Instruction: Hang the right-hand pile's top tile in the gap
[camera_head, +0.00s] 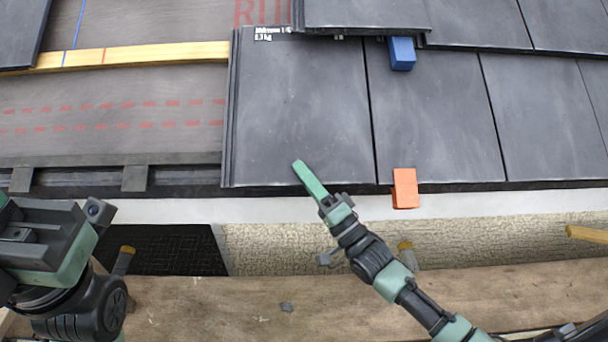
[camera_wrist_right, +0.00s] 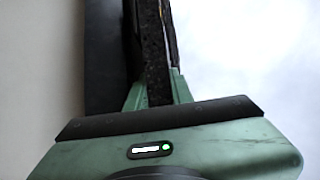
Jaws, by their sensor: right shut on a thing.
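A dark grey tile (camera_head: 300,110) with white print at its top edge lies at the left end of the lower tile row. Its top runs up to the overlapping upper tile (camera_head: 365,14), and its right edge lies along the neighbouring tile (camera_head: 430,115). My right gripper (camera_head: 310,180) is at this tile's lower edge. In the right wrist view, its green fingers (camera_wrist_right: 158,92) stand either side of a dark tile edge (camera_wrist_right: 154,55). My left gripper's body (camera_head: 45,235) shows at the lower left; its fingertips cannot be made out. No tile pile is in view.
A blue block (camera_head: 402,53) sits at the upper row's lower edge, and an orange block (camera_head: 405,188) at the lower row's edge. Left of the tile are bare underlay (camera_head: 110,115) and a wooden batten (camera_head: 140,55). A plank (camera_head: 230,305) runs below the eaves.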

